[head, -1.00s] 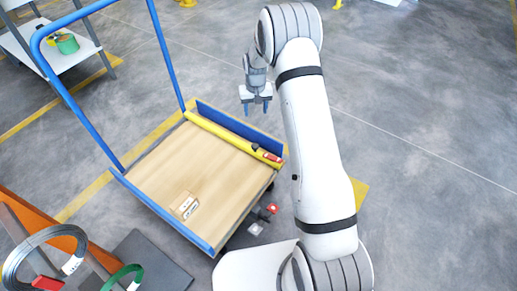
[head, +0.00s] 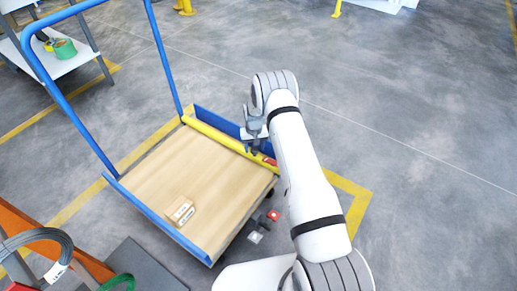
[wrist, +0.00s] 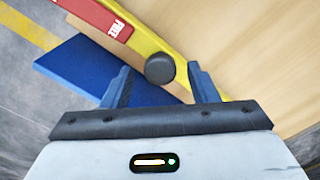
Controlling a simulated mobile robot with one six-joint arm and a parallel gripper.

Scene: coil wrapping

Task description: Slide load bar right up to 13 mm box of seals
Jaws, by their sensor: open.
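The yellow load bar (head: 213,134) lies along the far side of the cart deck, beside the blue side lip. Its red end piece (wrist: 97,15) shows in the wrist view. The box of seals (head: 180,211), a small brown carton with a white label, sits on the deck near the front edge, well apart from the bar. My gripper (head: 254,150) is low over the bar near its right end. In the wrist view its blue fingers (wrist: 158,76) are open, with a round black knob (wrist: 160,69) of the bar between their tips. I cannot tell whether they touch it.
The wooden cart deck (head: 200,175) is clear between bar and box. Blue lips (head: 165,222) edge it, and a tall blue handle (head: 72,97) rises at the left. A rack with coils stands at the lower left. Yellow floor lines surround the cart.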

